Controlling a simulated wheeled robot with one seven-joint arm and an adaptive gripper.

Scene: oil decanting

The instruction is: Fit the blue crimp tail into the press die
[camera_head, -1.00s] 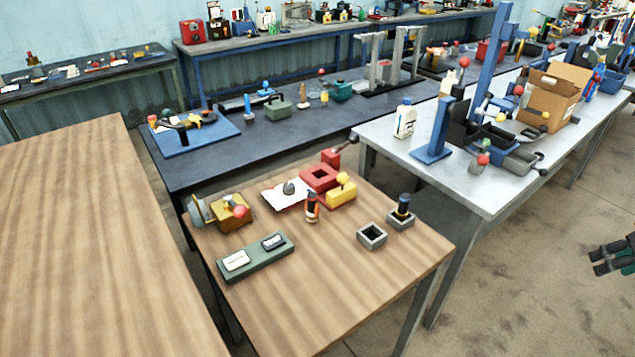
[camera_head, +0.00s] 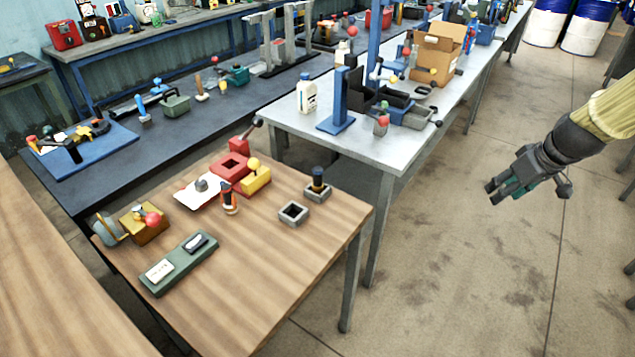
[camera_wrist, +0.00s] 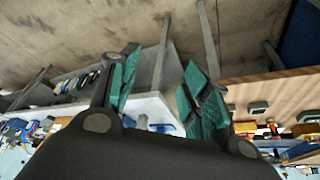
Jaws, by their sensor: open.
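My gripper (camera_head: 497,192) hangs open and empty above the concrete floor, right of the tables in the head view. Its two green-padded fingers stand apart in the wrist view (camera_wrist: 157,80). I cannot clearly identify the blue crimp tail or the press die at this size. A dark upright plug (camera_head: 318,178) stands in a grey square holder (camera_head: 318,195) on the small wooden table. An empty grey square socket (camera_head: 293,213) is beside it. A red block with a square opening (camera_head: 233,163) is farther back. My gripper is well away from all of these.
The wooden table (camera_head: 262,280) also carries a yellow block (camera_head: 257,180), an orange-black piece (camera_head: 229,200) and a green tray (camera_head: 170,272). A metal bench (camera_head: 395,145) holds a blue stand (camera_head: 338,105), a white bottle (camera_head: 307,94) and a cardboard box (camera_head: 436,55). Open floor surrounds my gripper.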

